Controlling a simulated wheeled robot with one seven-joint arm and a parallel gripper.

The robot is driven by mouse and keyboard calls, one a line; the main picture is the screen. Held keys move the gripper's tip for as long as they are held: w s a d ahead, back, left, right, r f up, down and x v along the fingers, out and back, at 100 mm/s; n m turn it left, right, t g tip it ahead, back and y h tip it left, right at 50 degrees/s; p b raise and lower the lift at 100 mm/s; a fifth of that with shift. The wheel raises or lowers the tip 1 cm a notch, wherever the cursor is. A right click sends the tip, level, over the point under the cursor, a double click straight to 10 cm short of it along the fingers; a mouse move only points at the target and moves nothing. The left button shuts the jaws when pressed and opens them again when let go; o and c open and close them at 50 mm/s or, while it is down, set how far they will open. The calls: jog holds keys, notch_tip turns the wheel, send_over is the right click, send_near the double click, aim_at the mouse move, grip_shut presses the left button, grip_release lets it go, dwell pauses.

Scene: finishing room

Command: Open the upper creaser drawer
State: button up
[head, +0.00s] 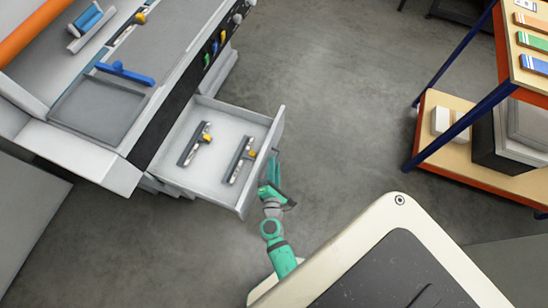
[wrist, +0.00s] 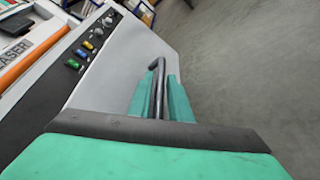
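The creaser (head: 150,110) is the grey machine at the upper left of the head view. Its upper drawer (head: 215,120) stands pulled well out, and two grey bar-shaped tools with yellow parts lie inside. My green gripper (head: 273,172) is at the outer face of the drawer front. In the wrist view the dark bar handle (wrist: 158,75) runs between the two green fingers of my gripper (wrist: 160,98), which are closed on it. The drawer's inside is hidden in the wrist view.
A shelf rack (head: 455,130) with blue posts and boxes stands at the right. My pale base fills the lower right. The grey floor (head: 340,100) between the drawer and the rack is clear. Coloured knobs (wrist: 88,45) sit on the creaser's front panel.

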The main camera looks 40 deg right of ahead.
jog(key=v, duration=1)
jog(key=shift+a, duration=0.15)
jog(key=shift+s, duration=0.15)
jog(key=s+a+r+m+y, duration=0.2)
jog(key=s+a+m+y, duration=0.5)
jog(key=a, duration=0.5)
jog(key=s+a+r+m+t+y, duration=0.1)
jog(key=a+r+m, duration=0.1)
jog(key=r, duration=0.4)
jog(key=s+a+r+m+t, duration=0.1)
jog(key=s+a+r+m, duration=0.1)
jog(key=r+m, duration=0.2)
jog(key=s+a+r+m+t+y, duration=0.1)
jog(key=s+a+r+m, duration=0.1)
jog(key=r, duration=0.6)
jog(key=shift+a+m+y, duration=0.25)
jog(key=shift+m+y, duration=0.05)
jog(key=shift+m, duration=0.5)
jog(key=shift+a+r, duration=0.1)
jog(key=shift+a, duration=0.05)
dwell(0.6)
